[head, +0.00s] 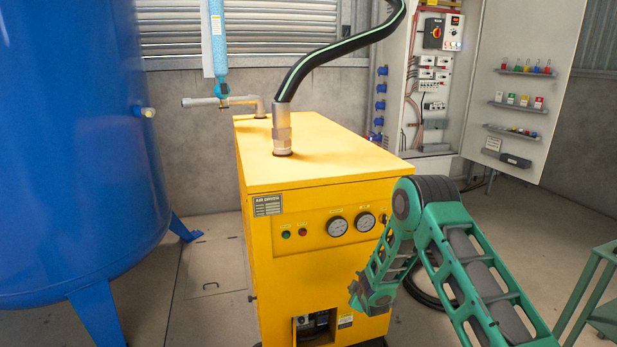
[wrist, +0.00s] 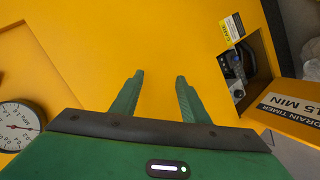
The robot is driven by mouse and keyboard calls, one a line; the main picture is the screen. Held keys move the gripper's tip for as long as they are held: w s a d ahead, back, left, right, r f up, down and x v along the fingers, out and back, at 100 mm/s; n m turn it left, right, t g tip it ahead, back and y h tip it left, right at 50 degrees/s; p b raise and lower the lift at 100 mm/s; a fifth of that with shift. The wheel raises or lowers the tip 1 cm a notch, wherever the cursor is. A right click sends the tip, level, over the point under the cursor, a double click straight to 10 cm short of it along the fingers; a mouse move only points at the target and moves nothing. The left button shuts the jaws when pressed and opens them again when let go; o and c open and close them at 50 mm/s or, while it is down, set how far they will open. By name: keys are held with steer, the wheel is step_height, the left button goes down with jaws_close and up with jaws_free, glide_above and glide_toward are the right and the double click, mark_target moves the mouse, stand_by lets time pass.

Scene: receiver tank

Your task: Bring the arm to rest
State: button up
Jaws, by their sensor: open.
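My gripper shows in the wrist view (wrist: 158,82) with two green fingers apart and nothing between them. It faces the yellow front panel of the air dryer (wrist: 190,45); I cannot tell the gap to the panel. In the head view my green arm is bent at the elbow and reaches down in front of the right side of the air dryer (head: 300,150).
A blue tank (head: 75,140) stands at the left. A drain timer recess (head: 313,325) is low on the dryer's front, and its open cover (wrist: 295,105) sticks out in the wrist view. An open electrical cabinet (head: 520,80) is behind. A green cart (head: 600,290) stands at the right.

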steer(key=s+d+r+m+g+h, duration=0.1)
steer(key=s+d+r+m+g, duration=0.15)
steer(key=d+r, duration=0.55)
steer(key=s+d+r+m+g+h, duration=0.1)
steer(key=s+d+r+m+h, duration=0.2)
steer(key=d+r, duration=0.45)
steer(key=s+d+r+m+g, duration=0.2)
steer(key=s+d+r, duration=0.25)
steer(key=s, duration=0.35)
steer(key=s+d+r+m+g, duration=0.1)
steer(key=s+d+r+m, duration=0.1)
steer(key=s+d+r, duration=0.35)
steer(key=s+r+m+g+y, duration=0.1)
steer(key=s+r+m, duration=0.2)
steer(key=s, duration=1)
steer(key=s+a+r+m+g+y, duration=0.1)
steer(key=s+r+m+g, duration=0.1)
steer(key=s, duration=1.2)
steer(key=s+a+r+m+g+y, duration=0.1)
steer(key=s+r+m, duration=0.3)
steer(key=s, duration=0.9)
steer(key=shift+s+a+g, duration=0.2)
steer(key=shift+s+g, duration=0.15)
steer(key=shift+g, duration=0.4)
steer(key=shift+r+m, duration=0.1)
steer(key=shift+m, duration=0.15)
steer(key=shift+c, duration=1.2)
steer(key=shift+d, duration=0.1)
